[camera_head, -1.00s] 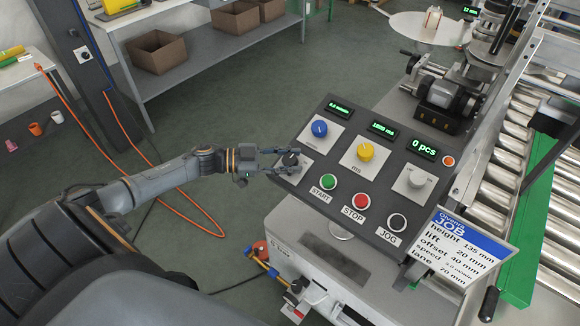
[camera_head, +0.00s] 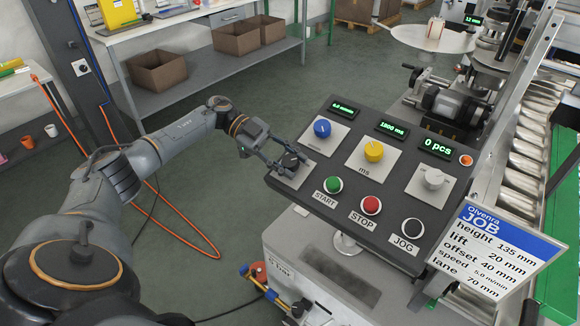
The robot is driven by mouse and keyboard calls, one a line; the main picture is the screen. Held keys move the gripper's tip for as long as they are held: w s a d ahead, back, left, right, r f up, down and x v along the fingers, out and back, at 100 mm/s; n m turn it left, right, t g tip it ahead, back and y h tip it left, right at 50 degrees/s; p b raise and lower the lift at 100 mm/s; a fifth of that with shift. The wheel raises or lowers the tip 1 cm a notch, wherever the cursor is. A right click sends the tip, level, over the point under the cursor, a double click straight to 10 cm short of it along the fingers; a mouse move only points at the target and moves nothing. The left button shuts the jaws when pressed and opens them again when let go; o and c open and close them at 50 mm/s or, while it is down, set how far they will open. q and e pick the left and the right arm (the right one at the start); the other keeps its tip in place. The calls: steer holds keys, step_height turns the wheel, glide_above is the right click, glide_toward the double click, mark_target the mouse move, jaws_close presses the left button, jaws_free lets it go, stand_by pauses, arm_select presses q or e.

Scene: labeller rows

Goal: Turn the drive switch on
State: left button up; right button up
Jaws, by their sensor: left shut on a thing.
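The dark control panel (camera_head: 330,228) stands at the middle of the head view. On its left side a black rotary switch (camera_head: 290,161) sits on a pale plate; its label is hidden or too small to read, so I cannot tell whether it is the drive switch. My left gripper (camera_head: 283,160) is shut on this switch, with fingers on either side of it. The switch's exact angle is hard to see behind the fingers. My right gripper is not in view.
The panel also has a blue knob (camera_head: 322,128), a yellow knob (camera_head: 374,151), a white knob (camera_head: 433,178), and green START (camera_head: 333,185), red STOP (camera_head: 371,205) and black JOG (camera_head: 412,228) buttons. A job card (camera_head: 492,247) stands right. Rollers (camera_head: 515,185) run beyond.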

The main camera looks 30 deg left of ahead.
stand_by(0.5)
arm_select(q)
steer(key=o, duration=1.2)
steer(key=shift+d, duration=0.1)
steer(key=v, duration=1.2)
steer(key=shift+w, duration=0.15)
